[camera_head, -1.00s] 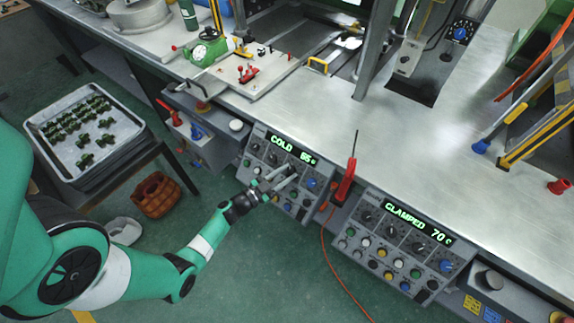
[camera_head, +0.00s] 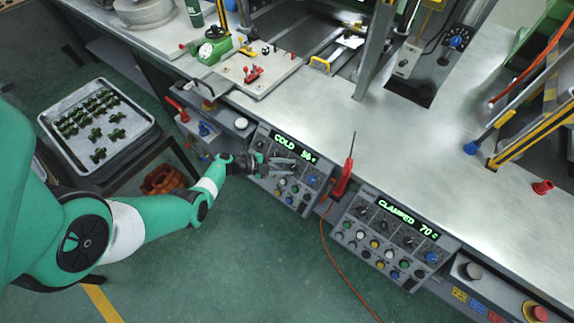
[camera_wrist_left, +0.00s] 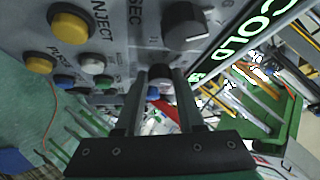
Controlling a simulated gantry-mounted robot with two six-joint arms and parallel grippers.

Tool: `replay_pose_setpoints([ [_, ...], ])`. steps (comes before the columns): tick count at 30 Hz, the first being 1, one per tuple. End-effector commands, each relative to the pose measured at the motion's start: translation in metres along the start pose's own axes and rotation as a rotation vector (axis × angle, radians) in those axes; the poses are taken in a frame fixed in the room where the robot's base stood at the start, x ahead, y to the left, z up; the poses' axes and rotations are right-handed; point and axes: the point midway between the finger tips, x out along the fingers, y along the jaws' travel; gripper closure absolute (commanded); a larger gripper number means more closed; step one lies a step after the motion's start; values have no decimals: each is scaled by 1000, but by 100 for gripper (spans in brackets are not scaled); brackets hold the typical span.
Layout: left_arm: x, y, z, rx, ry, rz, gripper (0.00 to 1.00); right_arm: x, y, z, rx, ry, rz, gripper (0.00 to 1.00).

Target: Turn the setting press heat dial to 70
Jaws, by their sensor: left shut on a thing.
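The left control panel (camera_head: 299,203), on the bench front, has a green display (camera_head: 295,147) reading COLD and a small number that looks like 56 °C. My left gripper (camera_head: 291,162) is at this panel's upper row of dials. In the left wrist view its two fingers (camera_wrist_left: 163,92) are shut on a dark dial (camera_wrist_left: 160,73), mostly hidden between them. The right control panel (camera_head: 372,245) has a display (camera_head: 407,217) reading CLAMPED 70 °C. My right gripper is not in view.
Yellow buttons (camera_wrist_left: 71,24) and smaller buttons lie close to the fingers. A tray of green pieces (camera_head: 140,111) is at left. The bench top (camera_head: 330,110) is largely clear in the middle.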

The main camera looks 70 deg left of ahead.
Motion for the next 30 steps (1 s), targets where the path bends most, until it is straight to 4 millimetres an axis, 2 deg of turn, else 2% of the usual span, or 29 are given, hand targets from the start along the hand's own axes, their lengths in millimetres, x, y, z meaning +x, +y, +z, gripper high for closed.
replay_pose_setpoints([
  [10,0,-4,-1,126,0,105,100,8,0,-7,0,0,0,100],
  [27,0,-3,0,150,0,127,100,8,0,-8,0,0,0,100],
  [28,0,-3,0,150,0,126,57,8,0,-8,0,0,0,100],
  [30,0,-3,0,150,0,126,44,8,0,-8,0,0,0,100],
])
